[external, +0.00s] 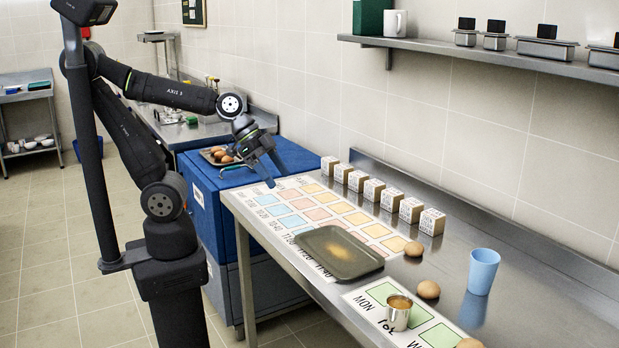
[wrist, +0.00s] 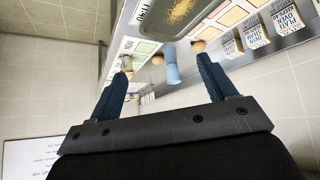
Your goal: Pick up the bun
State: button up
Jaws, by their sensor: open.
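Several round brown buns are in view. In the external view one bun (external: 414,249) sits on the steel counter beside the green tray, one bun (external: 428,289) lies nearer the blue cup, and another bun (external: 470,343) is cut off at the bottom edge. More brown round items (external: 217,154) lie on a tray on the blue cabinet. My gripper (external: 252,176) is open and empty above the counter's far left end, well away from the counter buns. In the wrist view, my gripper (wrist: 162,67) frames small buns (wrist: 198,46) in the distance.
A shallow green tray (external: 340,252) lies on the coloured chart. A blue cup (external: 482,271) and a metal cup (external: 397,313) stand near the buns. Several small printed boxes (external: 411,209) line the wall side. A shelf (external: 470,52) hangs above. The blue cabinet (external: 215,195) adjoins the counter.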

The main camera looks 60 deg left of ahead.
jog(key=w+d+m+h, duration=0.1)
jog(key=w+d, duration=0.5)
jog(key=w, duration=0.4)
send_near(411, 243)
jog(key=shift+m, duration=0.3)
jog(key=x, duration=0.4)
jog(key=shift+d, duration=0.2)
jog(key=x, duration=0.4)
jog(key=shift+f, duration=0.5)
jog(key=shift+w+d+f, duration=0.25)
jog(key=shift+d+f, duration=0.05)
jog(key=shift+d, duration=0.05)
jog(key=c, duration=1.1)
jog(key=shift+r, duration=0.2)
